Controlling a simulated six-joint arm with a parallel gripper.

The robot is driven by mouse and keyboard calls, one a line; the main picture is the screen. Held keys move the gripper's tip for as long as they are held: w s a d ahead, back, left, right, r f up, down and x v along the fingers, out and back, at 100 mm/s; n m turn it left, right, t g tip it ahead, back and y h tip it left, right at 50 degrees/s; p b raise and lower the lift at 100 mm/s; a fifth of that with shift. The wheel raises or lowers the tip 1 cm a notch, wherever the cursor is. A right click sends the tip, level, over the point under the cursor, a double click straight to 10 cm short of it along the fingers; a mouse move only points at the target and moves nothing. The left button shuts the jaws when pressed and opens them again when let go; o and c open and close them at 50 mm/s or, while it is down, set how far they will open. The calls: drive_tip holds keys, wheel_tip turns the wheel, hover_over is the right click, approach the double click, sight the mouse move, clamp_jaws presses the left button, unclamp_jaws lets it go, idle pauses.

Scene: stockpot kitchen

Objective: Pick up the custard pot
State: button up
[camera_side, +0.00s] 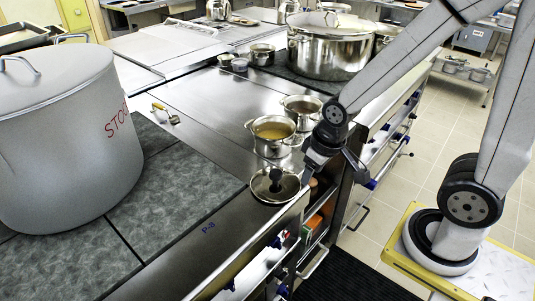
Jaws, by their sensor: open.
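A small steel pot with yellowish contents (270,148), which looks like the custard pot, stands upright on the steel counter near its front edge. It has small side handles. My gripper (338,181) is to the right of this pot, at the counter's front edge, with its fingers spread and pointing down. It appears empty and apart from the pot. A round glass lid with a black knob (262,188) lies on the counter in front of the pot, close to the left finger. Another small steel pot (301,115) stands just behind, its contents hard to make out.
A large pot marked "STO…" (60,140) stands on the left on dark tiles. A big lidded steel pot (328,60) is at the back. A brush-like tool with a yellow handle (167,114) lies left of the pots. The counter between is clear.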

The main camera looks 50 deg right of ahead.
drive_tip(key=shift+c, duration=0.2)
drive_tip(key=shift+c, duration=0.4)
drive_tip(key=m+g, duration=0.2)
drive_tip(key=m, duration=1.6)
hover_over(290, 138)
drive_tip(key=f, duration=0.4)
drive_tip(key=shift+s+a+f, duration=0.1)
drive_tip(key=shift+a+f, duration=0.15)
drive_tip(key=shift+a, duration=0.1)
drive_tip(key=shift+w+d+f+m, duration=0.2)
drive_tip(key=shift+d+m, duration=0.25)
drive_tip(key=shift+m, duration=0.15)
drive_tip(key=shift+f, duration=1.3)
